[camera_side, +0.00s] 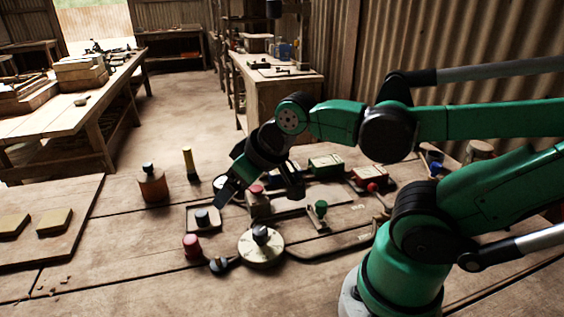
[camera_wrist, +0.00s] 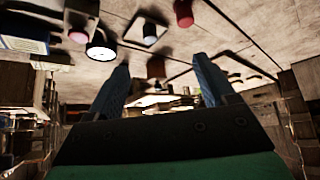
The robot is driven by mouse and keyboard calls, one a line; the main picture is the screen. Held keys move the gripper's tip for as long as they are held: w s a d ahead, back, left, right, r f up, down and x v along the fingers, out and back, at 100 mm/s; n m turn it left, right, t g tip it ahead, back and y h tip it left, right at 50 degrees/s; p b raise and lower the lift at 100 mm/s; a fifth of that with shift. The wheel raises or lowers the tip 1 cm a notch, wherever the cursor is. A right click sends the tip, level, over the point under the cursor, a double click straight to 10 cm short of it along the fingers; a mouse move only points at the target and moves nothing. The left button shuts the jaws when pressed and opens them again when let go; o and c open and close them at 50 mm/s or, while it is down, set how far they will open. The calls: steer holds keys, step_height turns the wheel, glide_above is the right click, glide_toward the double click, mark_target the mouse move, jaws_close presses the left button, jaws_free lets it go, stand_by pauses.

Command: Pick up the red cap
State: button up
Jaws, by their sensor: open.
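A small red cap-like cylinder (camera_side: 192,245) stands on the bench left of the round pale dial, in the side view. What looks like the same red piece is at the top edge of the wrist view (camera_wrist: 183,13). A pinkish-red top on a small block (camera_side: 257,189) and a red knob (camera_side: 373,187) also show, so I cannot be sure which one is the red cap. My gripper (camera_side: 260,198) is open with its fingers spread above the bench, around the line of sight to the pinkish-red top.
A round dial with a black knob (camera_side: 261,247) and a square plate with a dark knob (camera_side: 203,219) are near the red cylinder. A brown jar (camera_side: 152,186) and a yellow-black post (camera_side: 190,165) stand behind. A board with yellowish tiles (camera_side: 54,222) lies at left.

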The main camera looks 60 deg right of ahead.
steer(key=n+g+h, duration=0.3)
steer(key=n+h, duration=0.6)
steer(key=n, duration=0.9)
glide_above(189, 243)
steer(key=f, duration=0.6)
steer(key=shift+a+f, duration=0.15)
steer(key=shift+a, duration=0.15)
steer(key=a+f+n+h, duration=0.1)
steer(key=s+a+f+n+h, duration=0.1)
steer(key=n, duration=0.1)
steer(key=a+f+n+t+h, duration=0.1)
steer(key=f, duration=0.1)
steer(key=shift+s+a+f, duration=0.1)
steer(key=shift+s+a, duration=0.05)
steer(key=shift+s, duration=0.1)
steer(key=shift+f+h, duration=0.15)
steer(key=shift+h, duration=0.15)
steer(key=shift+x, duration=2.7)
jaws_close()
